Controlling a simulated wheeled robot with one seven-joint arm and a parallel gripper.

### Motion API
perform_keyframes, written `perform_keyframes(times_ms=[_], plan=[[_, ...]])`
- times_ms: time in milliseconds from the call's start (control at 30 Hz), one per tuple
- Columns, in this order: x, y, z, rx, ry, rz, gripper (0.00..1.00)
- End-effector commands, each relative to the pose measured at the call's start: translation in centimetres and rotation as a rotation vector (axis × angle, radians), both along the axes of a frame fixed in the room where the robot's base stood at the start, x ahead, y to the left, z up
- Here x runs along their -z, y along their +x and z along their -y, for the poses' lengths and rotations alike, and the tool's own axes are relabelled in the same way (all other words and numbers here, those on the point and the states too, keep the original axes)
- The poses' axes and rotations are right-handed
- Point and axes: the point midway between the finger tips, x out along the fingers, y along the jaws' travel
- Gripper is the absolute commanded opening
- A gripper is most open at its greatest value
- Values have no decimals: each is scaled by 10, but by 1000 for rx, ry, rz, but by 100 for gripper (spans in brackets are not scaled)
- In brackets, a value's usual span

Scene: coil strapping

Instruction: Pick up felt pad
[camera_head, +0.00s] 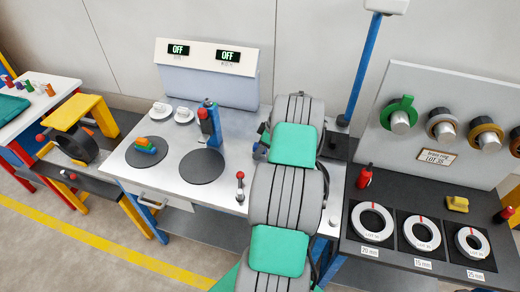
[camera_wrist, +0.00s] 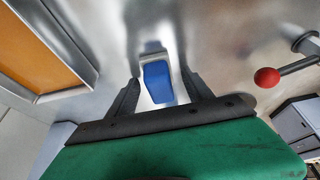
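In the wrist view, my gripper (camera_wrist: 160,88) is open, with one dark finger on each side of a blue piece (camera_wrist: 158,82) with a pale grey surround. Gaps show between the fingers and this piece; its depth relative to the fingertips is unclear. I cannot tell whether this piece is the felt pad, and no other thing is clearly a felt pad. In the head view, my grey and green arm hides my gripper and part of the bench behind it.
The metal bench (camera_head: 175,195) carries a blue clamp-like device (camera_head: 210,125), two dark discs and a colored stack (camera_head: 146,145). A red knob (camera_wrist: 267,77) stands right of my gripper; an orange panel (camera_wrist: 40,45) lies left. The dark right bench holds several white rings (camera_head: 372,222).

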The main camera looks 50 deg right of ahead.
Motion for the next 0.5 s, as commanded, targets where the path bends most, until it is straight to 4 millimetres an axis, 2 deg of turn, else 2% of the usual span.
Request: perform_keyframes(times_ms=[67, 500], plan=[[0, 0, 0, 0, 0, 0, 52], [-1, 0, 0, 0, 0, 0, 16]])
